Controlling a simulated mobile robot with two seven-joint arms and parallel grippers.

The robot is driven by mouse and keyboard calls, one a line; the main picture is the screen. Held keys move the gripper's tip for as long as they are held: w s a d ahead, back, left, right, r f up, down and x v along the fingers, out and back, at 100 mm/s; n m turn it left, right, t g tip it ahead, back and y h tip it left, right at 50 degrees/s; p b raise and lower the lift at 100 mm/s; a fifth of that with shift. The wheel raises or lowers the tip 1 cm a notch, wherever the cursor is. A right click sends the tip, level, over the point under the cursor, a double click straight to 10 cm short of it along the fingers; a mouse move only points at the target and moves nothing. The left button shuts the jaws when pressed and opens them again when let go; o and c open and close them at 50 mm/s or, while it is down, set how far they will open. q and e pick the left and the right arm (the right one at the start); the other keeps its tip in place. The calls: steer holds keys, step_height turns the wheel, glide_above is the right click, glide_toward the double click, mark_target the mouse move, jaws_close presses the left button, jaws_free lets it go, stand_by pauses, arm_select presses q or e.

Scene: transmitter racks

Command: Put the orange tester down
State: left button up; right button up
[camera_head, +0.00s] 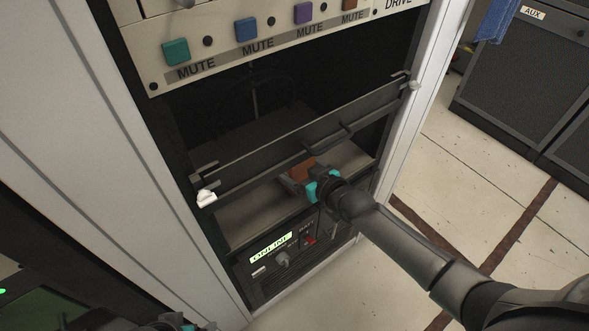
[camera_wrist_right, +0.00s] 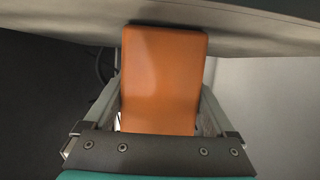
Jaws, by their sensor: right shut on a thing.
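The orange tester (camera_head: 301,169) is a small orange block at the rack opening, just above or on the light shelf (camera_head: 262,214) under the dark panel. I cannot tell whether it touches the shelf. My right gripper (camera_head: 306,182), with teal parts, is shut on it and hides part of it. In the right wrist view the tester (camera_wrist_right: 163,75) lies between my two fingers, its far end near a pale surface edge. A teal and dark part of my left arm's end (camera_head: 175,324) shows at the bottom edge; its jaws cannot be made out.
A dark panel with a handle (camera_head: 325,140) crosses the rack just above the shelf. A row of coloured MUTE buttons (camera_head: 246,29) is higher up. An ONLINE unit (camera_head: 271,242) with a knob sits below. Open floor (camera_head: 460,190) and an AUX cabinet (camera_head: 520,70) are to the right.

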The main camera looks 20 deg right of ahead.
mark_target(304, 173)
arm_select(q)
steer(key=shift+r, duration=0.15)
arm_select(e)
steer(key=o, duration=1.5)
steer(key=shift+f, duration=0.15)
arm_select(q)
steer(key=shift+r, duration=0.15)
arm_select(e)
steer(key=shift+s+r, duration=0.15)
steer(key=shift+r, duration=0.1)
steer(key=p+v, duration=0.4)
steer(key=v, duration=0.5)
steer(key=shift+p, duration=0.4)
arm_select(q)
steer(key=s+a+f, duration=0.1)
steer(key=s+f, duration=0.1)
steer(key=f, duration=0.3)
steer(key=s+a+f+g, duration=0.1)
steer(key=s+f, duration=0.2)
steer(key=f, duration=0.3)
steer(key=shift+a+p, duration=0.25)
steer(key=shift+p, duration=0.2)
arm_select(e)
steer(key=shift+v, duration=1.35)
